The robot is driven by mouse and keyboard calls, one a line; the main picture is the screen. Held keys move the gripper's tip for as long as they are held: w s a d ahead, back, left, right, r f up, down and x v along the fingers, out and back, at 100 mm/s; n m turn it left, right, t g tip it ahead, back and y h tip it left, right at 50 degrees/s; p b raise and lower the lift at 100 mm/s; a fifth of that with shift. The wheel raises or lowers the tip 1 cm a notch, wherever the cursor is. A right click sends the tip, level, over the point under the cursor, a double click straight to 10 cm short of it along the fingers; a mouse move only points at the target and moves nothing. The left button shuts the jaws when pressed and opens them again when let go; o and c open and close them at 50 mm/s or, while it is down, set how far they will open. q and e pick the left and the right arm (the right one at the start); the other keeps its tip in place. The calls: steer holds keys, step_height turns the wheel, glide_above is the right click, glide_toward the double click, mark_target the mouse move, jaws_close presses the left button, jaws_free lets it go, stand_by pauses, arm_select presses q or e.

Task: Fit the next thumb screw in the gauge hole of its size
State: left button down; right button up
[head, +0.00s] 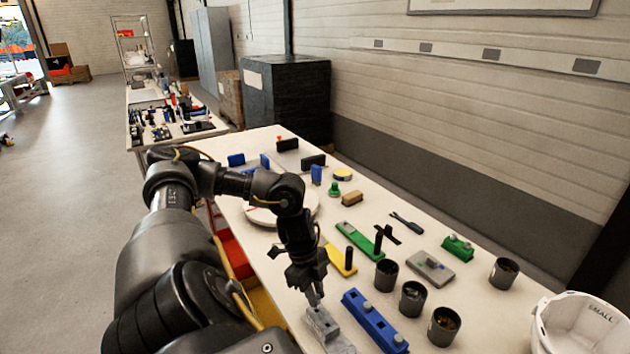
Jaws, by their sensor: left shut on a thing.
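My left gripper (316,300) points down over the near part of the table, its fingers shut on a thumb screw that they almost wholly hide. The fingertips are right above the far end of a grey block (328,332) with dark holes in its top; I cannot tell whether the screw touches it. Beside it on the right lies a long blue block (374,322) with grey round knobs on top. A grey plate (432,268) with a knob lies farther right. My right gripper is out of view.
Three dark cups (412,298) with small parts stand right of the blue block, another cup (503,273) farther right. Yellow (341,262) and green (360,240) pieces with dark posts lie behind the gripper. A white bucket (578,325) stands at the right edge.

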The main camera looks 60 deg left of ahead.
arm_select(q)
steer(key=shift+f+b, duration=0.85)
steer(key=shift+f, duration=0.8)
stand_by(1.2)
steer(key=c, duration=1.2)
jaws_free()
steer(key=v, duration=1)
steer(key=shift+r+b, duration=0.3)
steer(key=shift+r, duration=0.1)
